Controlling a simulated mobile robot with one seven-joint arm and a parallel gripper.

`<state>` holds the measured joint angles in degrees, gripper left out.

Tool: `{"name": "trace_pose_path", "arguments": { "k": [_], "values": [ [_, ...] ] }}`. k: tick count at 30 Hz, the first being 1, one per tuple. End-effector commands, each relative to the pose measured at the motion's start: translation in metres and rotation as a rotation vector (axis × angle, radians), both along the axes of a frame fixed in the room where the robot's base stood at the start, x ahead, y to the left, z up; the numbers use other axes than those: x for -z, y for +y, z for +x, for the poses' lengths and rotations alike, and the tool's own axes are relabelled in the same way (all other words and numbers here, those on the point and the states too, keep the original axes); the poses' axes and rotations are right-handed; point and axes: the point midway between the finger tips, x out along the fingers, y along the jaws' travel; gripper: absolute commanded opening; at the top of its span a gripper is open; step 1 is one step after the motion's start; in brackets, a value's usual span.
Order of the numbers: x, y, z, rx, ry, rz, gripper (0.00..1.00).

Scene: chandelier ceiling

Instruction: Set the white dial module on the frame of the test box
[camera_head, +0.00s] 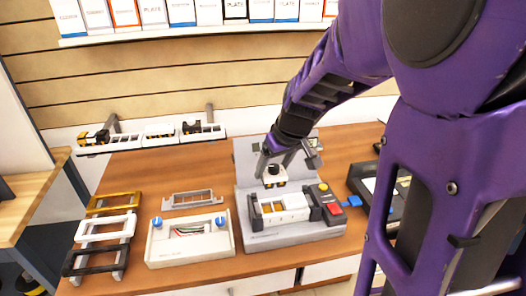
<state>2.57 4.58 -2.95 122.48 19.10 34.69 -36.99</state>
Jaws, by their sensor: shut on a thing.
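My gripper (273,165) is over the back part of the grey test box and is shut on a small white module (275,182) with a dark round dial on top and a yellowish lower edge. The test box (300,234) stands in the middle of the table with its grey lid raised behind. The frame (254,220) lies on the box top, in front of and below the held module. White modules (291,204) sit in its middle and right. Its left part looks darker, with some yellow; I cannot tell whether that is an open slot. The held module appears apart from the frame.
Red (334,209) and yellow buttons are on the box's right side. A white wiring box (190,249) with blue knobs and a loose grey frame (192,198) stand left. A rack of frames (103,228) is farther left. A wall shelf (150,143) holds several modules.

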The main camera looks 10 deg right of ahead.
Motion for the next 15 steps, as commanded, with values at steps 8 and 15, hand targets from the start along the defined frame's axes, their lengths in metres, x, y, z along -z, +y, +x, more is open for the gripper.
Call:
{"name": "trace_pose_path", "arguments": {
  "k": [8,15],
  "values": [
    [0.030,0.000,0.000,0.001,0.002,0.000,0.00],
    [0.056,0.000,0.000,0.002,0.000,0.001,0.00]
  ]
}}
